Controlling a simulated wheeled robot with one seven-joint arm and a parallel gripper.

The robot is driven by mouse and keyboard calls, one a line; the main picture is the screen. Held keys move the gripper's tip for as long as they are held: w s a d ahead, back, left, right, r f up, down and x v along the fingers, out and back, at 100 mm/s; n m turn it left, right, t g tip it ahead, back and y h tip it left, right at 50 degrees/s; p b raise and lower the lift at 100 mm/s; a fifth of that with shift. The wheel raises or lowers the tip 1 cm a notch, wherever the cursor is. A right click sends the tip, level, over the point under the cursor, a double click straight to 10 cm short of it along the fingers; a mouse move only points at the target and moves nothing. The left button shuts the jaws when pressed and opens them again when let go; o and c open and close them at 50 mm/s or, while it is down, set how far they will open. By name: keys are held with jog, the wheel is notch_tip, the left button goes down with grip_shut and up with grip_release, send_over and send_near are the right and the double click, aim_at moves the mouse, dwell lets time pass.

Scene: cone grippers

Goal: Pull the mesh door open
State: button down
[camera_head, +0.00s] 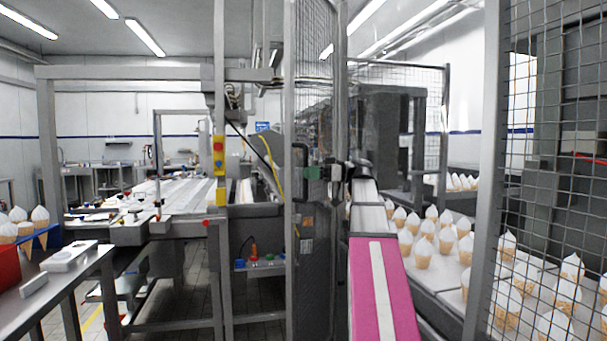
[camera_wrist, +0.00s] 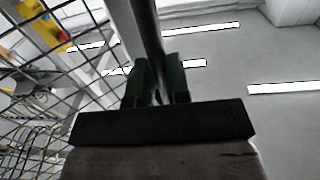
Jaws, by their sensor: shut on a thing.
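The mesh door (camera_head: 314,70) is a tall grey-framed wire panel near the middle of the head view, seen at a steep angle so it looks narrow. The door's mesh (camera_wrist: 60,60) spreads to the left of the bar. The exact contact is partly hidden by the dark gripper body.
A grey post and fixed mesh panel (camera_head: 555,120) stand close on the right. Behind, several filled cones (camera_head: 427,250) stand on a pale surface. A steel machine frame (camera_head: 130,73) and a table (camera_head: 60,285) with a red bin (camera_head: 8,268) are on the left.

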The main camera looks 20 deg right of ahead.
jog(key=shift+w+d+r, duration=0.1)
jog(key=shift+w+d, duration=0.1)
jog(key=shift+w, duration=0.1)
jog(key=c, duration=1.1)
grip_release()
